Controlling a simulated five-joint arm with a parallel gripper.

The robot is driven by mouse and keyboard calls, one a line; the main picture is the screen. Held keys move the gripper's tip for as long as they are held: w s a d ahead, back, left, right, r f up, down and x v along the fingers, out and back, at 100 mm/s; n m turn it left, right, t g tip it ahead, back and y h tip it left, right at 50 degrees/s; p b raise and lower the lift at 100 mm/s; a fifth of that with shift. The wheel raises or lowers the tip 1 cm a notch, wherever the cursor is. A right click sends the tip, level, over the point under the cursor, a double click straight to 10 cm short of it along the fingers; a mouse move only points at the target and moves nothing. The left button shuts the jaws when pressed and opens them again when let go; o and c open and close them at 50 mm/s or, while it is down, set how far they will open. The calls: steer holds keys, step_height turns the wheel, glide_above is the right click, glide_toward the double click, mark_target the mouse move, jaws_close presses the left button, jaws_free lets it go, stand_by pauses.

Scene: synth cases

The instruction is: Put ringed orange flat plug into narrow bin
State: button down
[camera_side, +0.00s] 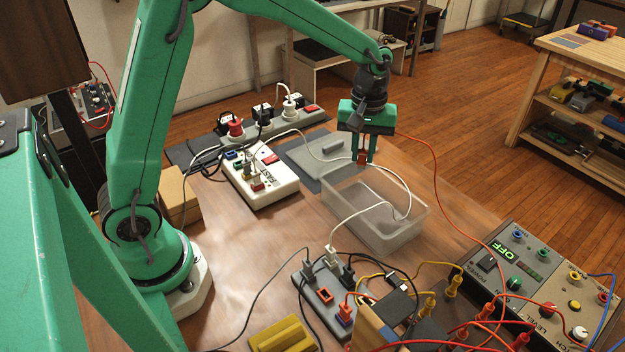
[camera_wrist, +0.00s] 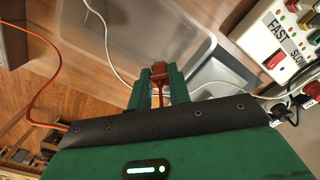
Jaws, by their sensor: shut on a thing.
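My gripper (camera_side: 366,152) is shut on an orange-red plug (camera_side: 362,158), held above the far end of a clear, narrow bin (camera_side: 402,238). In the wrist view, the plug (camera_wrist: 159,72) sits between the green fingertips of my gripper (camera_wrist: 158,82). Any ring on the plug is too small to make out. The bin, also in the wrist view (camera_wrist: 120,62), lies beyond the fingertips. An orange cord (camera_side: 432,160) runs from near my gripper down to the right. A white cord (camera_side: 405,190) crosses the bin.
A white power strip (camera_side: 262,190) marked FAST stands left of the bin, with a grey strip (camera_side: 285,128) behind it. A grey strip with plugs (camera_side: 318,290) stands in front. A control box (camera_side: 530,270) with several leads is at the right. A grey plate (camera_side: 310,165) lies behind.

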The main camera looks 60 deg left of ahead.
steer(key=shift+f, duration=1.35)
steer(key=c, duration=1.2)
jaws_free()
steer(key=shift+c, duration=0.2)
steer(key=shift+r, duration=0.1)
steer(key=shift+r, duration=3.85)
